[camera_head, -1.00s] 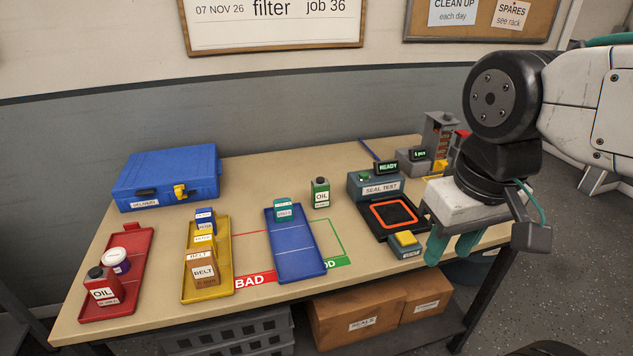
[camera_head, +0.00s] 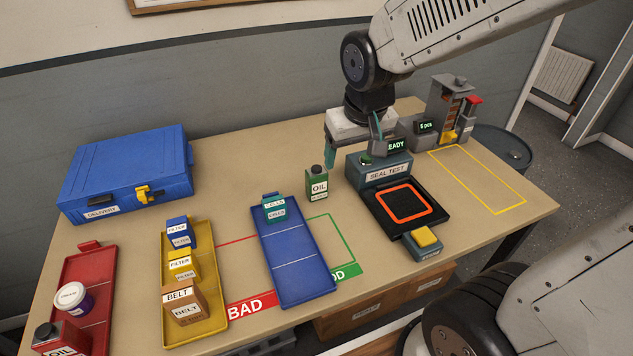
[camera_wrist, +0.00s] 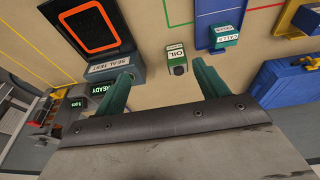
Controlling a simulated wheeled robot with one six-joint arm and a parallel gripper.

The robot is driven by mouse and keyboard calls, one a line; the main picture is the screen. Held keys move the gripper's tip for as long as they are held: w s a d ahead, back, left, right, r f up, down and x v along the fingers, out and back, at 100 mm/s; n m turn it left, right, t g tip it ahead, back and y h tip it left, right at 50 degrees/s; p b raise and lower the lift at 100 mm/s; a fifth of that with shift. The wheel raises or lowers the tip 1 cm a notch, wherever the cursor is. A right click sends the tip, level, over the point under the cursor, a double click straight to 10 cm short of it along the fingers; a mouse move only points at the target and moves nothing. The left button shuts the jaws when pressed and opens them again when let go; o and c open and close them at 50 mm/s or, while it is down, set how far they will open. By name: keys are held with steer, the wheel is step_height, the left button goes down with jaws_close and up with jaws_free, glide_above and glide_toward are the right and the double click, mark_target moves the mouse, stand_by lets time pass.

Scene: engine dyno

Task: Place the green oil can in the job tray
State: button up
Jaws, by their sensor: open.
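The green oil can (camera_head: 317,184), with a dark cap and a white OIL label, stands upright on the bench between the blue tray and the seal test unit. My gripper (camera_head: 353,158) is open and empty, above and behind the can. In the wrist view, the can (camera_wrist: 176,60) lies ahead, between the lines of the two teal fingers and apart from both. The blue tray (camera_head: 297,269) holds a teal CELLS box (camera_head: 274,209) at its far end; its near part is bare. No label shows which tray is the job tray.
The seal test unit (camera_head: 378,172) stands right of the can. A yellow tray (camera_head: 213,325) holds several boxes. A red tray (camera_head: 91,262) holds a white-lidded jar and a red oil can (camera_head: 60,340). A blue case (camera_head: 125,175) stands at back left. The yellow-outlined area is bare.

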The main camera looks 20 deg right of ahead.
mark_target(317, 171)
steer(key=shift+t, duration=0.6)
steer(key=w+a+f, duration=0.1)
steer(key=w+f, duration=0.2)
steer(key=f, duration=0.1)
steer(key=w+f, duration=0.4)
steer(key=w+a+f, duration=0.1)
steer(key=w+f, duration=0.2)
steer(key=w, duration=0.1)
steer(key=shift+a+f, duration=0.3)
steer(key=shift+f, duration=0.1)
steer(key=shift+x, duration=2.9)
steer(key=c, duration=1.3)
steer(key=shift+r, duration=0.1)
